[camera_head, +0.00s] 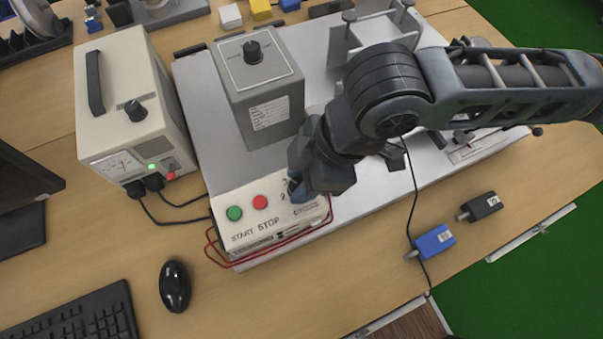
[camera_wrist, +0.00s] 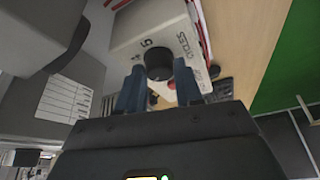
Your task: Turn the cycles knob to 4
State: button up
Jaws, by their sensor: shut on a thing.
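The black round cycles knob (camera_wrist: 158,62) sits on the white control panel (camera_wrist: 140,25), between my gripper's two blue fingers in the wrist view. My gripper (camera_wrist: 160,74) is shut on it from both sides. The pointer direction on the knob cannot be made out. In the head view my gripper (camera_head: 305,178) reaches down to the right end of the panel (camera_head: 245,224) and hides the knob. Part of the dial numbers shows left of the fingers.
A green START button (camera_head: 234,213) and a red STOP button (camera_head: 260,202) lie just left of my gripper. A tall grey box (camera_head: 262,95) with a black knob stands behind it. A blue block (camera_head: 434,241) and a black block (camera_head: 483,206) lie on the table at right.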

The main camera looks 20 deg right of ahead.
aim_at(309, 203)
jog(key=m+t, duration=0.1)
jog(key=m, duration=0.1)
jog(key=m+h+b, duration=0.1)
jog(key=m, duration=0.2)
jog(key=shift+s+a+m+t, duration=0.15)
jog(key=shift+m+t, duration=0.15)
jog(key=shift+t, duration=0.1)
jog(key=m+h, duration=0.1)
jog(key=m, duration=0.1)
jog(key=m+t+h+b, duration=0.1)
jog(key=m, duration=0.2)
jog(key=shift+a+m, duration=0.1)
jog(key=shift+m, duration=0.2)
jog(key=shift+f, duration=0.1)
jog(key=o, duration=1)
jog(key=p+v, duration=0.2)
jog(key=v, duration=0.4)
jog(key=shift+r, duration=0.25)
jog(key=p+v, duration=0.1)
jog(key=p, duration=0.2)
jog(key=shift+s+r, duration=0.2)
jog(key=shift+s, duration=0.05)
